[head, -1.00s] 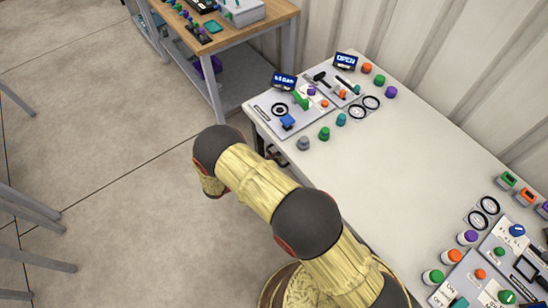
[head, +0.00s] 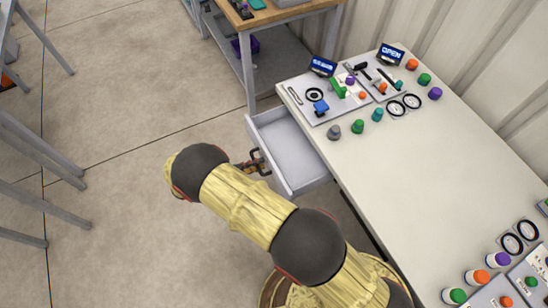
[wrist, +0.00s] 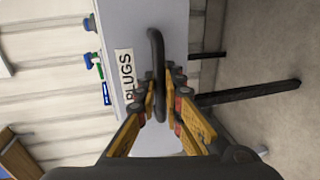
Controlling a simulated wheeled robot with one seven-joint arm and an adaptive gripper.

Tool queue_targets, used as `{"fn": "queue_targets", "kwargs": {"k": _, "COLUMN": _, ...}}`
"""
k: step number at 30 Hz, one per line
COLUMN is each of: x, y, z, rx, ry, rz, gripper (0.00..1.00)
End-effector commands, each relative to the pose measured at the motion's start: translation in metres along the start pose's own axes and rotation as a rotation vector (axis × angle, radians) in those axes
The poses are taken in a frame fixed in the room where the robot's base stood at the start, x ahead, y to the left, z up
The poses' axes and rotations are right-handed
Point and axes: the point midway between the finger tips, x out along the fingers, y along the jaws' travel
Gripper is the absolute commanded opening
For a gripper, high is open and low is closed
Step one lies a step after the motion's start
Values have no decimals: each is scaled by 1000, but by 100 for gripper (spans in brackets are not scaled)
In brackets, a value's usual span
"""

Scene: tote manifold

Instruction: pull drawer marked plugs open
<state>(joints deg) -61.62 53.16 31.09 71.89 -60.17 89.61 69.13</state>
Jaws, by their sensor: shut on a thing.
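The drawer (head: 296,152) stands pulled out from under the white table, and its pale inside shows empty in the head view. Its front carries a label reading PLUGS (wrist: 125,75) in the wrist view. A dark bar handle (wrist: 155,48) sticks out from the drawer front. My gripper (wrist: 160,92) is shut on the handle, with its fingers on either side of the bar. In the head view the handle (head: 260,161) shows beside the drawer front, and my arm partly hides the gripper.
The white table (head: 420,160) holds a panel (head: 318,100) with small parts, and several coloured plugs stand along its edge. A wooden bench (head: 262,18) stands behind. Grey legs (head: 35,150) stand at left. The floor (head: 120,120) beside my arm is clear.

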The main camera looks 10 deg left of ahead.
Motion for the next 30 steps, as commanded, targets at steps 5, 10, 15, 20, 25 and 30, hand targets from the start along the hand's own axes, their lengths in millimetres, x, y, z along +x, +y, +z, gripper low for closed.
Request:
{"fn": "queue_targets", "kwargs": {"k": 5, "x": -27, "y": -9, "z": 0, "rx": -1, "ry": 2, "rz": -2, "gripper": 0}}
{"fn": "queue_targets", "kwargs": {"k": 10, "x": -37, "y": -10, "z": 0, "rx": -1, "ry": 0, "rz": 0, "gripper": 0}}
{"fn": "queue_targets", "kwargs": {"k": 15, "x": -39, "y": -10, "z": 0, "rx": -1, "ry": -1, "rz": 0, "gripper": 0}}
{"fn": "queue_targets", "kwargs": {"k": 20, "x": -39, "y": -9, "z": 0, "rx": -1, "ry": -1, "rz": -1, "gripper": 0}}
{"fn": "queue_targets", "kwargs": {"k": 25, "x": -39, "y": -9, "z": 0, "rx": -1, "ry": -1, "rz": 0, "gripper": 15}}
{"fn": "queue_targets", "kwargs": {"k": 30, "x": -39, "y": -9, "z": 0, "rx": 0, "ry": 0, "rz": 0, "gripper": 15}}
